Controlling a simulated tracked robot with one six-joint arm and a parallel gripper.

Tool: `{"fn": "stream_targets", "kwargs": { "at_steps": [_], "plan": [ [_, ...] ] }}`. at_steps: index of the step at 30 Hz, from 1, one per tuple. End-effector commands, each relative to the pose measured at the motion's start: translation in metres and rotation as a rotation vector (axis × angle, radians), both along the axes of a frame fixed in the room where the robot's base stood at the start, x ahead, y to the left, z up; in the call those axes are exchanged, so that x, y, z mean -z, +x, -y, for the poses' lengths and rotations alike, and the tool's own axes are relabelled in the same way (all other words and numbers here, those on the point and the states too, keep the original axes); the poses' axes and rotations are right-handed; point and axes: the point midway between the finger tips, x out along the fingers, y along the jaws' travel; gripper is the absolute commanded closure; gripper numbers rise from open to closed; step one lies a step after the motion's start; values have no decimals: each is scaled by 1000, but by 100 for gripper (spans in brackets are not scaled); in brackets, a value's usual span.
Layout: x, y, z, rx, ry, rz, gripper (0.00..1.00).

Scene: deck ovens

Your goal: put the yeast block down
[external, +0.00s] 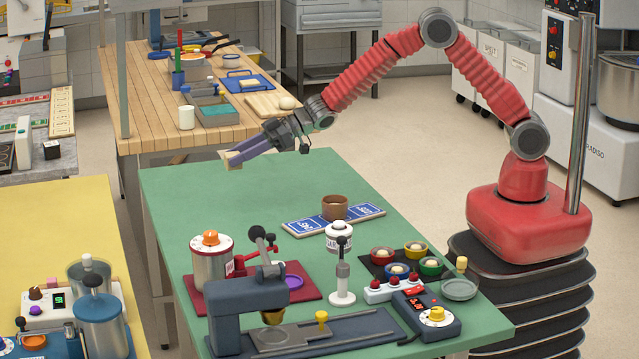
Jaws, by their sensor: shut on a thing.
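My gripper (240,154) is at the end of the red arm, reaching left over the far left part of the green table (415,205). Its jaws are shut on a small pale beige block, the yeast block (232,159), at the fingertips. The block appears held above the tabletop, though its exact height is hard to judge. The fingers hide part of it.
The green table's far left area is bare. A brown cup (334,207) stands on a blue-and-white board (300,225). A steel pot (211,262), a blue press (240,315) and small coloured bowls (430,266) fill the nearer part. A wooden bench (145,95) stands behind.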

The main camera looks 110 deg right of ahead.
Motion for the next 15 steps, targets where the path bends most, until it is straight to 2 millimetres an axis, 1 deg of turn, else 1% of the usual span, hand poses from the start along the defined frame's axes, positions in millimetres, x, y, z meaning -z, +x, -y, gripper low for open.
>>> {"fn": "stream_targets", "kwargs": {
  "at_steps": [1,3,6,7,9,12,15],
  "plan": [
    [0,-10,17,17,0,0,89],
    [1,-22,33,30,1,-2,89],
    [4,-37,45,35,3,-4,89],
    [4,-40,48,35,3,-4,89],
    [9,-44,40,15,7,-7,89],
    [9,-45,36,2,9,-2,89],
    [9,-44,35,1,10,0,89]
  ]
}}
